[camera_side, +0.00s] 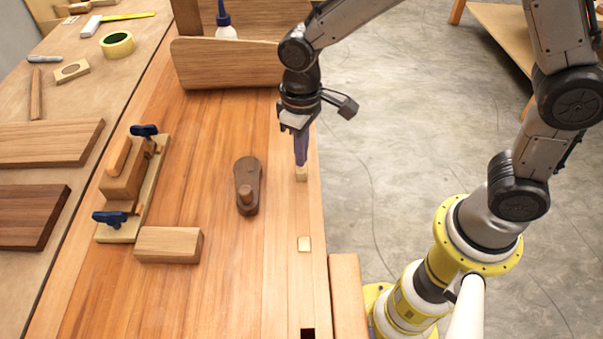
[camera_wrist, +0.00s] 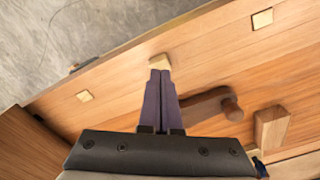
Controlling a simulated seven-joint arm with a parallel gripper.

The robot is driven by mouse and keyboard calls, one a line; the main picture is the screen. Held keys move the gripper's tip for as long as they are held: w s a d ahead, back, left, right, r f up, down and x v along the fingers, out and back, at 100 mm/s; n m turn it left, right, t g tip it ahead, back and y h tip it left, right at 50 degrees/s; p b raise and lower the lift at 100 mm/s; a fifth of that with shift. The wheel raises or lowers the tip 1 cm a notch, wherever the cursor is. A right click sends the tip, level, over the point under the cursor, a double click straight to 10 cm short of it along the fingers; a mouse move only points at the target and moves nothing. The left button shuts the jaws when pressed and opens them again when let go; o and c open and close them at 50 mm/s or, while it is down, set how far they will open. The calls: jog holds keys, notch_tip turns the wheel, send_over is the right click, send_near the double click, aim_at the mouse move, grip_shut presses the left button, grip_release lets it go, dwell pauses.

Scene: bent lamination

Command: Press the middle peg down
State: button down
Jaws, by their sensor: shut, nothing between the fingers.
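The middle peg (camera_side: 301,175) is a pale, square wooden peg near the bench's right edge in the side view, and it stands a little above the bench top. In the wrist view the middle peg (camera_wrist: 159,61) shows just past my fingertips, partly covered by them. My gripper (camera_side: 301,163) has its purple fingers shut, empty and pointing down at the peg's top; I cannot tell whether they touch it. In the wrist view my gripper (camera_wrist: 160,72) overlaps the peg's near edge.
A dark wooden piece with a knob (camera_side: 247,188) lies left of the peg. A wooden block (camera_side: 168,245) and a clamped form (camera_side: 122,183) are further left. An upright board (camera_side: 225,64) stands behind. A square hole (camera_side: 307,333) is at the front edge.

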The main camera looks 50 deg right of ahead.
jog(key=shift+f, duration=2.1)
dwell(0.3)
jog(key=shift+r, duration=4.05)
jog(key=shift+d, duration=0.1)
jog(key=s+d+r+m+t, duration=0.2)
jog(key=s+d+r+t, duration=0.15)
jog(key=d+r, duration=0.6)
jog(key=s+d+m+t, duration=0.1)
jog(key=s+d, duration=0.3)
jog(key=s, duration=1)
jog(key=shift+r+t, duration=0.3)
jog(key=shift+t, duration=0.25)
